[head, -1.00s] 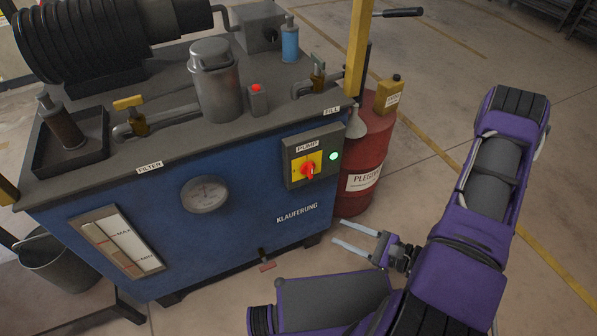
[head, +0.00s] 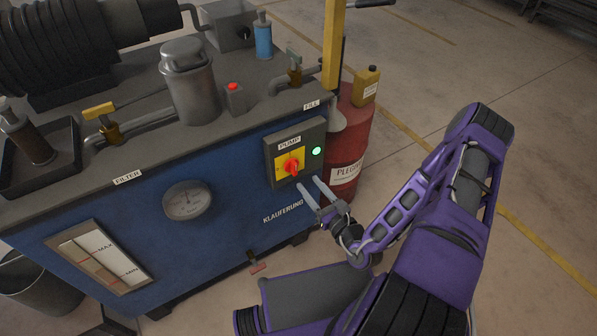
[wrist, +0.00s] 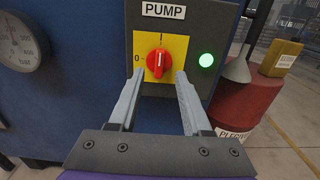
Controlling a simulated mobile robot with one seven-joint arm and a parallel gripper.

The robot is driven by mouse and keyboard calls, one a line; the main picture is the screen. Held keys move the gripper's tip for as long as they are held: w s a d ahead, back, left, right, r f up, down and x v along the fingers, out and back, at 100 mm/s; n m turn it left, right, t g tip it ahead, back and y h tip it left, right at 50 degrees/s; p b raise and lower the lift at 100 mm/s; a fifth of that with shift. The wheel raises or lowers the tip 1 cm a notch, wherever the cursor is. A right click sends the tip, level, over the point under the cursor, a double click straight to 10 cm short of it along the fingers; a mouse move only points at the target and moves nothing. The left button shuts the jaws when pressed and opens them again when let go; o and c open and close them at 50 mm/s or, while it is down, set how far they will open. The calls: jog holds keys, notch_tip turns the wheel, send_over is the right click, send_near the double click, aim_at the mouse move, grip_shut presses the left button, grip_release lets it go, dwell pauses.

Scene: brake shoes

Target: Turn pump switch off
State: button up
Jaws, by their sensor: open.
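The pump switch is a red rotary knob (head: 291,167) on a yellow plate (head: 281,157) set in a dark grey box labelled PUMP on the blue machine's front. In the wrist view the knob (wrist: 158,62) stands about upright, and a "0" is marked at the plate's left. A green lamp (head: 316,151) right of the knob is lit; it also shows in the wrist view (wrist: 206,60). My gripper (head: 308,186) is open and empty, just below and right of the knob in the head view. In the wrist view its fingers (wrist: 154,80) point at the switch, one to either side below the knob, apparently not touching it.
A red drum (head: 346,163) with a yellow can (head: 366,86) on top stands right of the machine. A yellow post (head: 333,45) rises by the machine's right corner. A round gauge (head: 187,200) is left of the switch. The floor to the right is clear.

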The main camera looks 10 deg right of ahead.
aim_at(296, 168)
jog(key=x, duration=0.7)
jog(key=shift+s, duration=0.1)
grip_shut()
